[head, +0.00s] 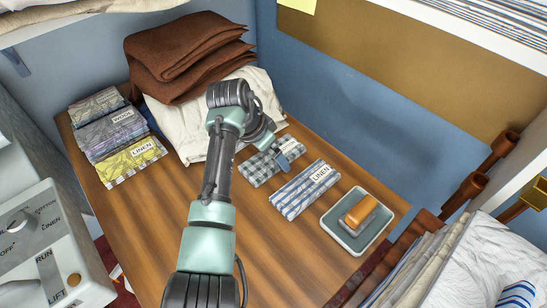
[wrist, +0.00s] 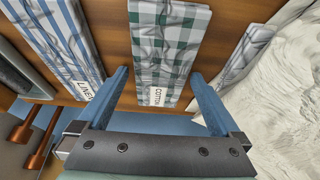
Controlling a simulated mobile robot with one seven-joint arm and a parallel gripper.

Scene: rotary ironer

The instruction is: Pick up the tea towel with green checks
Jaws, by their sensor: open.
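The tea towel with green checks (head: 258,169) lies folded on the wooden table, right of the cream cloth. In the wrist view the towel (wrist: 170,45) has green and white checks and a white label reading COTTON (wrist: 157,96). My gripper (head: 282,159) is over its label end and partly covers it in the head view. In the wrist view the open blue fingers of my gripper (wrist: 160,73) stand one on each side of the towel. Nothing is held. I cannot tell how far the fingertips are above the table.
A blue-striped towel labelled LINEN (head: 304,189) lies just right of the checked one. A tray (head: 331,218) with an orange-topped block (head: 361,211) is farther right. Brown blankets (head: 185,55), a cream cloth (head: 180,125) and stacked towels (head: 125,150) fill the back left. The blue wall stands close behind.

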